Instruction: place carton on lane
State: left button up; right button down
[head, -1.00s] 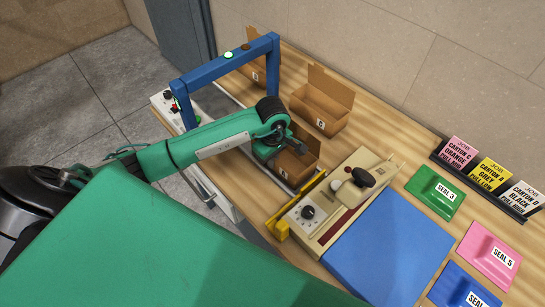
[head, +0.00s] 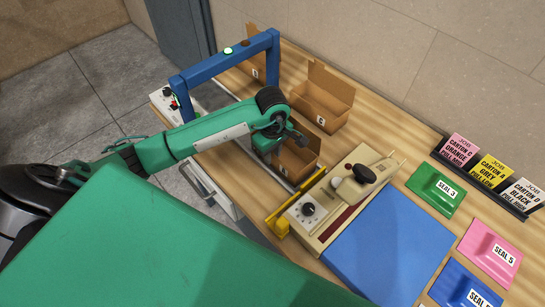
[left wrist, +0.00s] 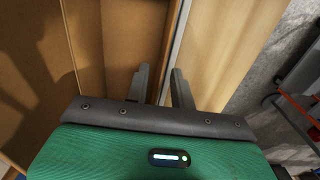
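A brown open carton (head: 298,158) sits beneath my left gripper (head: 287,146), between the blue frame and the cream machine. The gripper and arm hide its left part. In the left wrist view my left gripper (left wrist: 161,75) points down, with a visible gap between its fingers. They straddle the edge of the brown carton (left wrist: 120,50), beside a pale strip. The lane's pale edge (head: 283,182) shows beside the carton. My right gripper is not in view.
Another open carton (head: 322,103) stands behind, with a further one (head: 258,70) near the blue frame (head: 228,62). A cream machine (head: 335,205) stands close on the right. A blue mat (head: 390,245) and colored seal blocks (head: 435,190) lie farther right.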

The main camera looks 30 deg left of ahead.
pick_arm(q)
notch_tip(320, 180, up, 9)
jog(key=b, duration=0.3)
jog(key=shift+f, duration=0.1)
jog(key=shift+r, duration=0.7)
jog(key=shift+f, duration=0.1)
